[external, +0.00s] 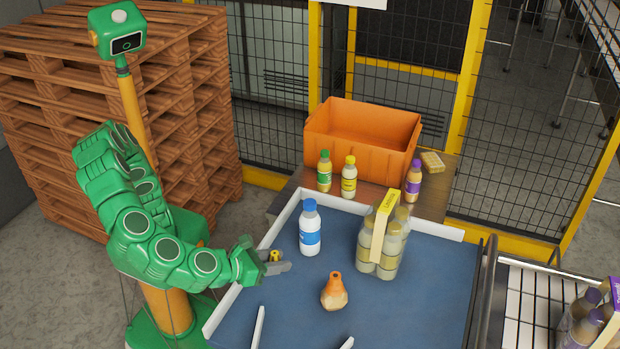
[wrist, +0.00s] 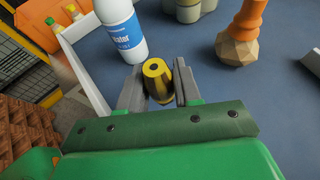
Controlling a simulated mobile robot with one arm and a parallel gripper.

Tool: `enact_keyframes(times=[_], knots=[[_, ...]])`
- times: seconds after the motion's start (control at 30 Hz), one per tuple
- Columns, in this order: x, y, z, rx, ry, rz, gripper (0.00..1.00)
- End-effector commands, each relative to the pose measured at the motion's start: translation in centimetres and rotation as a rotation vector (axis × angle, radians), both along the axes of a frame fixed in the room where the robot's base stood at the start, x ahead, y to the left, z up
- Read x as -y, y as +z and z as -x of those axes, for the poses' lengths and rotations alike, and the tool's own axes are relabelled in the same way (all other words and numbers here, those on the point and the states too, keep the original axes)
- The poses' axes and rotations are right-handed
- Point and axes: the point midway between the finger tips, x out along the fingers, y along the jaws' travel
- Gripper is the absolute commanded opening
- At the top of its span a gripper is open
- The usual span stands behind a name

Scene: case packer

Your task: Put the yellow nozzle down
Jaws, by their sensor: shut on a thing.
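The yellow nozzle (wrist: 158,82) is a small yellow piece with a dark hole in its top, seen between the two grey fingers in the wrist view. It shows as a small yellow spot in the external view (external: 274,256). My gripper (external: 277,263) is shut on it, at the left side of the blue surface (external: 400,300). In the wrist view my gripper (wrist: 160,87) has a finger on each side of the nozzle. I cannot tell whether the nozzle touches the surface.
A white and blue water bottle (external: 310,228) stands just beyond my gripper. An orange-topped wooden piece (external: 334,292) stands to the right. A bottle pack (external: 383,240) is farther right. An orange crate (external: 361,130) and small bottles are at the back. Clear blue surface lies between them.

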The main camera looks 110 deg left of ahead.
Motion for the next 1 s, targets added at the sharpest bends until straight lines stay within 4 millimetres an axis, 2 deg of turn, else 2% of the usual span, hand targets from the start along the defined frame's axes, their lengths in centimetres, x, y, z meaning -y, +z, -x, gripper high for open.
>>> enact_keyframes(times=[0.33,0.6,1.0], knots=[[0.2,-1.3,-1.1,0.0,0.001,0.0,0.01],[0.2,-4.3,-1.0,0.0,0.003,-0.001,0.01],[0.2,-4.7,-1.0,-0.001,0.002,0.0,0.01]])
